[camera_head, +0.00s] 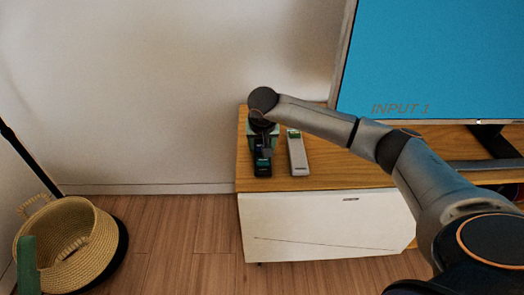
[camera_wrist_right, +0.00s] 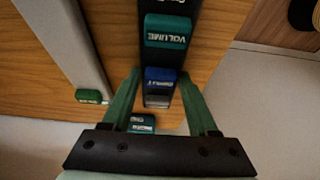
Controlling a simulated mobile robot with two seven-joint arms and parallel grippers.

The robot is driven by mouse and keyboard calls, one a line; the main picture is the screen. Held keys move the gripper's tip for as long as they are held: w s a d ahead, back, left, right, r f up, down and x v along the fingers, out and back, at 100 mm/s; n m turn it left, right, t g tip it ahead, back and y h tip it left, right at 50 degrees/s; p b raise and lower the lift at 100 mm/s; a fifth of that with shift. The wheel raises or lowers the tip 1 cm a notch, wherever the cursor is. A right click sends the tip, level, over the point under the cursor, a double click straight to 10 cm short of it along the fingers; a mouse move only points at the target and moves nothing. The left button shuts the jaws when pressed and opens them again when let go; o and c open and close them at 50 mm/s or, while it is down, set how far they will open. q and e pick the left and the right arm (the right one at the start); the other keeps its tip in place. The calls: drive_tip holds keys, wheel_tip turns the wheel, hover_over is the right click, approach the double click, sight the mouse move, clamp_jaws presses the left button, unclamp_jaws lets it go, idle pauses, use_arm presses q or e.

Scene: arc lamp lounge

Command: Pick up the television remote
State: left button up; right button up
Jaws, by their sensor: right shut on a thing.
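A black remote (camera_head: 263,168) lies at the left end of the wooden TV console. In the right wrist view the black remote (camera_wrist_right: 162,57) shows a green VOLUME button and a blue button. My right gripper (camera_wrist_right: 160,80) has its green fingers on either side of the remote and is shut on it. In the head view the right gripper (camera_head: 263,140) points down over the remote, partly hidden by my wrist. I cannot tell whether the remote touches the console top.
A grey remote (camera_head: 298,155) lies just right of the black one, also in the right wrist view (camera_wrist_right: 62,40). The console (camera_head: 330,178) carries a large blue-screened television (camera_head: 430,60). A woven basket (camera_head: 68,245) stands on the floor at left.

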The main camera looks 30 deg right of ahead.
clamp_jaws()
drive_tip(key=shift+r, duration=0.15)
